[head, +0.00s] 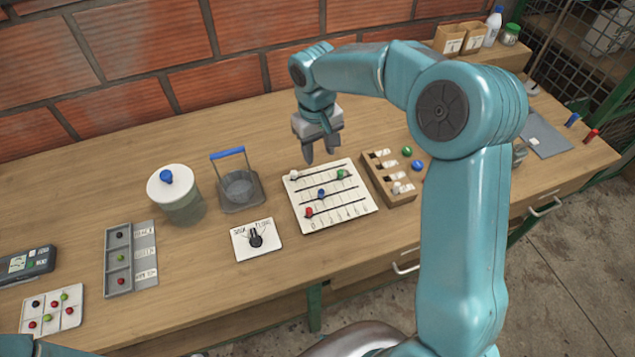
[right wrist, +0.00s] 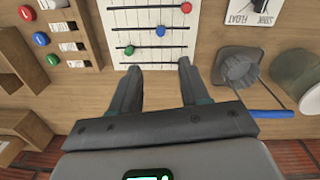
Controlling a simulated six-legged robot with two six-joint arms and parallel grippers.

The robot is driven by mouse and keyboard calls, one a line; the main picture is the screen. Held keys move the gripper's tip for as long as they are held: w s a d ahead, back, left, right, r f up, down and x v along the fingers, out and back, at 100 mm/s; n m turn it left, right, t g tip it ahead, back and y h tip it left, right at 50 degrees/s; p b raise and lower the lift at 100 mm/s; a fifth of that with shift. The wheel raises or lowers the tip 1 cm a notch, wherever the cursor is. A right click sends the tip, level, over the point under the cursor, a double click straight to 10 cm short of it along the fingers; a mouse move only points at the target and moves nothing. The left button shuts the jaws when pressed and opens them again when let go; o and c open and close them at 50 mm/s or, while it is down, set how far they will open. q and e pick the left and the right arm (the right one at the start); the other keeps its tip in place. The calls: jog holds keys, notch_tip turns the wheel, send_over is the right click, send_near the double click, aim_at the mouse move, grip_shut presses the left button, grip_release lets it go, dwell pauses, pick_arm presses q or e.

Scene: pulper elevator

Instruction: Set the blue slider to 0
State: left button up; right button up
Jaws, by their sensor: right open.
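The white slider board (head: 352,203) lies on the wooden table and has several parallel slots with a printed scale along its front edge. The blue slider (head: 321,194) sits left of the middle of its slot; it also shows in the right wrist view (right wrist: 160,30). A red slider (head: 308,212) is nearer the front left, a green slider (head: 341,174) is at the back right, and a white one (head: 294,174) is at the back left. My right gripper (head: 321,158) is open and empty above the board's back edge, apart from the blue slider. My left gripper is out of view.
A grey basket with a blue handle (head: 238,188) and a lidded jar (head: 178,196) stand to the left.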

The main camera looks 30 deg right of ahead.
aim_at(319, 192)
jog(key=f, duration=0.4)
jog(key=f+p, duration=0.1)
jog(key=f, duration=0.8)
jog(key=shift+s+d+f, duration=0.1)
jog(key=shift+s+f, duration=0.2)
jog(key=shift+d+f+p, duration=0.1)
jog(key=shift+f+p, duration=0.2)
jog(key=shift+f, duration=0.15)
jog(key=shift+c, duration=0.8)
grip_shut()
jog(key=shift+w+a+f+b, duration=0.1)
jog(key=shift+w+a+b, duration=0.05)
jog(key=shift+a+b, duration=0.15)
jog(key=a+b, duration=0.1)
jog(key=a, duration=0.1)
jog(key=w+a+b, duration=0.1)
jog(key=a+b, duration=0.1)
jog(key=shift+w+a, duration=0.1)
jog(key=shift+a, duration=0.2)
